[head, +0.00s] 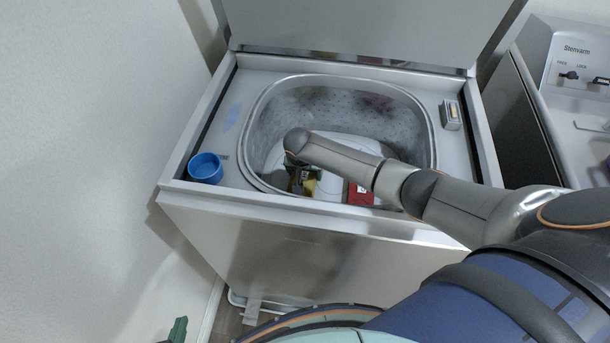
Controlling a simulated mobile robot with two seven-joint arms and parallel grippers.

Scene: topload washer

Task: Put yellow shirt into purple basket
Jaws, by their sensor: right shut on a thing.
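My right gripper (300,180) reaches down inside the washer tub from the right, and its wrist partly hides it. It is shut on a yellow cloth, the yellow shirt (310,187), of which only a small patch shows near the tub's front wall. The green tip at the bottom left is part of my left gripper (178,330); too little shows to tell its state. No purple basket is in view.
The topload washer tub (258,130) is open with its lid (360,25) raised. A red item (360,195) lies inside. A blue cup (206,168) stands on the front left rim. A second machine (575,80) stands at right; a wall is at left.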

